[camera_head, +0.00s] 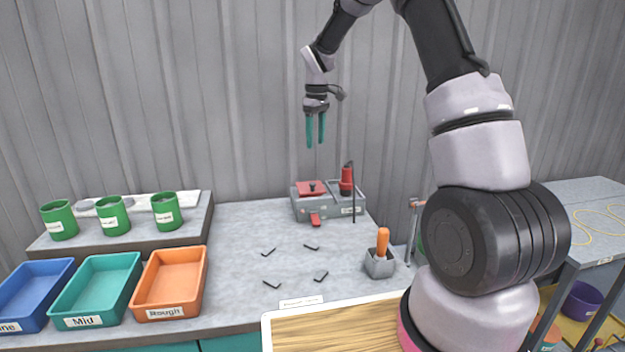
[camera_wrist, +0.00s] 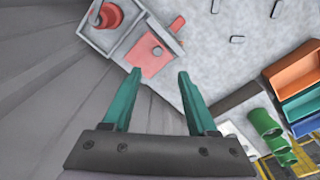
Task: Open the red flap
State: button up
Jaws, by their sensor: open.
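The red flap (camera_head: 312,188) lies flat on top of a grey box-like machine (camera_head: 330,211) at the back of the counter, with a dark knob on it. In the wrist view the red flap (camera_wrist: 150,55) shows above my fingertips, its dark round knob near its middle. My gripper (camera_head: 315,146) is open and empty, its two teal fingers pointing down, high above the machine and apart from it. It also shows in the wrist view (camera_wrist: 158,78), fingers spread.
A red cylinder (camera_head: 346,178) rises from the machine's right side, and a red tab (camera_head: 315,219) sticks out in front. Dark corner marks lie on the counter. A grey holder (camera_head: 380,264) with an orange-handled tool stands to the right. Trays (camera_head: 170,284) and green cups (camera_head: 113,215) are left.

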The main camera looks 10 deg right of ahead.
aim_at(312, 183)
jog(key=shift+n+g, duration=0.3)
jog(key=shift+n, duration=0.2)
jog(key=f, duration=0.5)
jog(key=w+f, duration=0.1)
jog(key=f, duration=0.8)
jog(key=shift+w+a+f, duration=0.3)
jog(key=shift+w, duration=0.1)
jog(key=shift+c, duration=0.3)
grip_shut()
